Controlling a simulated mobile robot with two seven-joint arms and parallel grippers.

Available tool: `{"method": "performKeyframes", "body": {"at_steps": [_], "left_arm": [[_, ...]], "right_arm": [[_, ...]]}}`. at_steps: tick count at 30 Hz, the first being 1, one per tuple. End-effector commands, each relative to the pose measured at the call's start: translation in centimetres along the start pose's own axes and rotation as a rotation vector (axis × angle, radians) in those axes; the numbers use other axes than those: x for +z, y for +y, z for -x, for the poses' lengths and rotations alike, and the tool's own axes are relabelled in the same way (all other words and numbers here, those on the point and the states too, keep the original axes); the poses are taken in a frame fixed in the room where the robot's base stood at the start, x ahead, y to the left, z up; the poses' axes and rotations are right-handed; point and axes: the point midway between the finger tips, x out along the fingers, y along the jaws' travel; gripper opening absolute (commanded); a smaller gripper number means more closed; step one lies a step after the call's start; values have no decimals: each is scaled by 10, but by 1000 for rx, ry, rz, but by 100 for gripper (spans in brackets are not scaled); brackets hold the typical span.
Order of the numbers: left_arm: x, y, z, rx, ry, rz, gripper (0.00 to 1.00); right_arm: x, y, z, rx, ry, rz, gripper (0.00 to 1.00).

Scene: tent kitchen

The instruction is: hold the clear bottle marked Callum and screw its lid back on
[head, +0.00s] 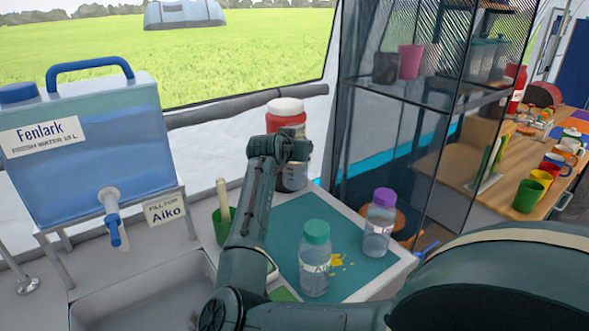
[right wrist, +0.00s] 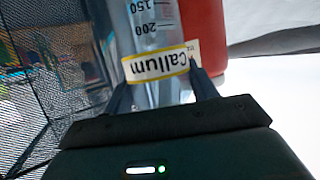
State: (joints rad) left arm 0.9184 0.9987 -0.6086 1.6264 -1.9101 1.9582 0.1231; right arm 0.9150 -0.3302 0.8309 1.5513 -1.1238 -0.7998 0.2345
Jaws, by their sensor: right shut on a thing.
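The clear bottle marked Callum (right wrist: 152,40) has volume marks and a yellow-edged label (right wrist: 157,67), upside down in the right wrist view. My right gripper (right wrist: 158,79) is shut on it, one finger on each side at the label. In the head view my right gripper (head: 292,150) is at the back of the counter, by a red jar with a white lid (head: 286,109). My left gripper is not in view.
A green-lidded bottle (head: 315,270) and a purple-lidded bottle (head: 379,228) stand on the teal mat (head: 350,285). A green cup (head: 221,226) is left of my forearm. A water tank (head: 90,150) stands at left above a sink (head: 150,295). A mesh shelf (head: 400,140) stands at right.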

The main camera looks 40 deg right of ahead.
Motion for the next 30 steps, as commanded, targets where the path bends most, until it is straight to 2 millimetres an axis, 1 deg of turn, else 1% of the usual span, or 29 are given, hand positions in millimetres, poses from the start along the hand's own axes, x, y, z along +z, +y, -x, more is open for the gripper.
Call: {"method": "performKeyframes", "body": {"at_steps": [1, 6, 12, 18, 29, 30], "left_arm": [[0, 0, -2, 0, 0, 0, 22], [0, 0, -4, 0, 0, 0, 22], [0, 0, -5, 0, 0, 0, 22], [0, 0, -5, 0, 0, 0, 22], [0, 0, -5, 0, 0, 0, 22], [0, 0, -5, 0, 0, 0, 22]], "right_arm": [[-12, 0, 4, 0, 5, -5, 31], [-38, 0, 15, 0, 4, -3, 31], [-56, 0, 23, 0, 3, -2, 31], [-64, 0, 26, 1, 1, 0, 31], [-65, 0, 27, 1, 1, -1, 31], [-65, 0, 26, 1, 1, -1, 56]]}}
